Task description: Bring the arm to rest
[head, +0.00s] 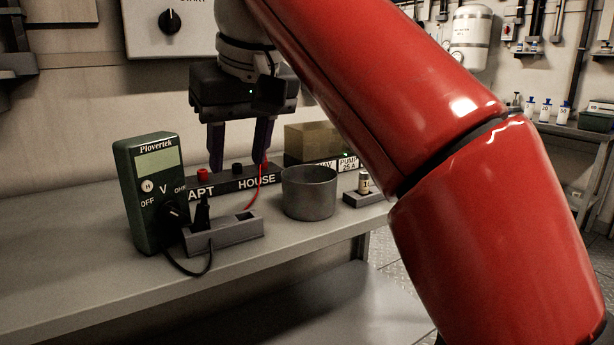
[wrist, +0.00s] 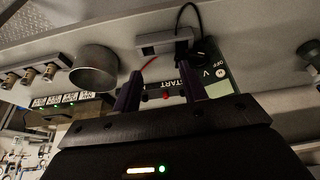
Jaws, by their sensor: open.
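My gripper (head: 239,148) hangs with its two dark purple fingers pointing down, spread apart with nothing between them. It is above and in front of the black terminal strip marked APT and HOUSE (head: 222,183). In the wrist view my gripper (wrist: 163,92) also shows its fingers apart and empty. My red arm fills the right half of the head view and hides part of the shelf and room.
A green multimeter (head: 150,190) stands on the shelf (head: 70,245) at left. A grey probe holder (head: 225,232), a grey metal cup (head: 309,192) and a translucent box (head: 312,140) stand nearby. A red lead (head: 257,188) rises near the right finger. The shelf's left end is clear.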

